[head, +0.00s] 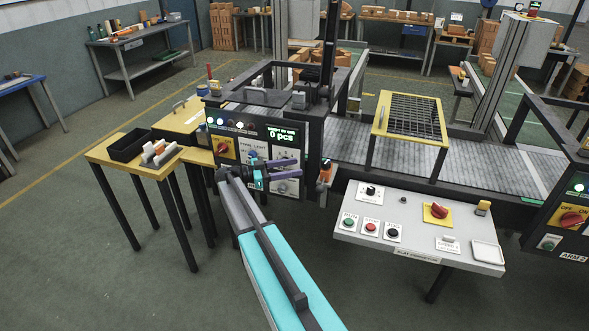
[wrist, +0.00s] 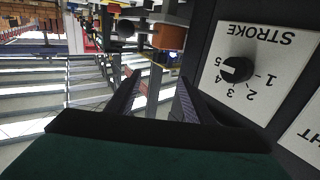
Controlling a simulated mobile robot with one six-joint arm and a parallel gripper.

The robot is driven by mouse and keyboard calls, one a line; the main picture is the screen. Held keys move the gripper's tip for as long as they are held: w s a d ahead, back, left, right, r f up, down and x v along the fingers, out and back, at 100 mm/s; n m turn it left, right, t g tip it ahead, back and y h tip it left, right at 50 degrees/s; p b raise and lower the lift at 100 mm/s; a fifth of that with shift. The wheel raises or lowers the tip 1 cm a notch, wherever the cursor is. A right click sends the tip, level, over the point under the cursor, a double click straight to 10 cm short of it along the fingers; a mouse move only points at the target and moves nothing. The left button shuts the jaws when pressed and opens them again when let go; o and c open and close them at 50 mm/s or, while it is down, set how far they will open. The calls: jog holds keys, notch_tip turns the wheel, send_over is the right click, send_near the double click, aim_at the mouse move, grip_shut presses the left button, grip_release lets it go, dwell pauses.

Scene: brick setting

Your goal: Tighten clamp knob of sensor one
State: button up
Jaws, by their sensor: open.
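An orange block (head: 326,172), which looks like the sensor, is at the right edge of the black machine panel in the head view. In the wrist view the orange block (wrist: 170,37) is beyond the fingertips, with a dark round knob (wrist: 126,28) to its left. I cannot tell for sure that this is the clamp knob. My gripper (head: 299,168) is in front of the panel, left of the orange block and apart from it. Its two dark fingers (wrist: 160,77) are spread with nothing held between them. No sensor label is readable.
The STROKE dial (wrist: 238,69) is close on the right in the wrist view. The machine panel (head: 222,150) has several knobs. A control desk (head: 415,238) with buttons stands at right. A yellow table (head: 115,150) with a black tray stands at left. The floor at left is clear.

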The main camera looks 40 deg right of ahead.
jog(key=shift+c, duration=1.3)
jog(key=n+t+h+b, duration=0.25)
jog(key=n+t, duration=0.35)
jog(key=t, duration=0.3)
send_near(326, 164)
jog(key=shift+w+d+r+y, duration=0.3)
jog(key=shift+d+y, duration=0.15)
jog(key=shift+d, duration=0.05)
jog(key=shift+d, duration=0.15)
jog(key=d+p, duration=0.1)
jog(key=d, duration=0.3)
jog(key=d+p, duration=0.1)
jog(key=d, duration=0.4)
jog(key=w+d+p, duration=0.1)
jog(key=d, duration=0.3)
jog(key=shift+d, duration=0.25)
